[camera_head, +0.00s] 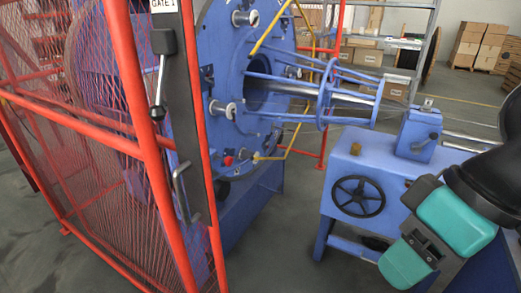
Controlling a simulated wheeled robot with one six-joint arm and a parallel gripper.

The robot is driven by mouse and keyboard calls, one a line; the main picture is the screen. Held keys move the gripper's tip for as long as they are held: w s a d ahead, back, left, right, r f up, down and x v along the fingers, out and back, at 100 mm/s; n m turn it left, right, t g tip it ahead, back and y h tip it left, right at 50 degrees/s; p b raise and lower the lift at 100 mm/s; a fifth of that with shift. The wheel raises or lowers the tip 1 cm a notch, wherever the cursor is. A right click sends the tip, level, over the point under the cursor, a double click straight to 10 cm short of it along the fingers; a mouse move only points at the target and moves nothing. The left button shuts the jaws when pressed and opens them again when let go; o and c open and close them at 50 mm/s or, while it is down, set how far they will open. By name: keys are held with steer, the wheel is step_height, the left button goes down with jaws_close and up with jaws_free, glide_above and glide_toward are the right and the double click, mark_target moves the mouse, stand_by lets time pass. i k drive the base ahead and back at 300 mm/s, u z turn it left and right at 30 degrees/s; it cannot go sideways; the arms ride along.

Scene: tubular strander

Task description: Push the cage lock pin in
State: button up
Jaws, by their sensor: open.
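A small red knob (228,160) sits low on the face of the blue round cage plate (222,75), just right of the red gate post. It looks like the head of the cage lock pin; how deep it sits cannot be made out. A yellow-tipped fitting (255,156) is just right of it. My gripper (427,245) is at the lower right, its two teal parts apart with a dark body between them. Nothing shows held. It is well to the right of the red knob and nearer to me, not touching it.
A red mesh guard (100,110) and its gate post with a black handle (160,85) stand at the left, close to the plate. A blue machine stand with a black handwheel (358,196) is at the right. Grey floor (275,255) is free between them.

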mark_target(228, 161)
steer(key=u, duration=0.05)
steer(key=i, duration=1.15)
steer(key=u, duration=0.35)
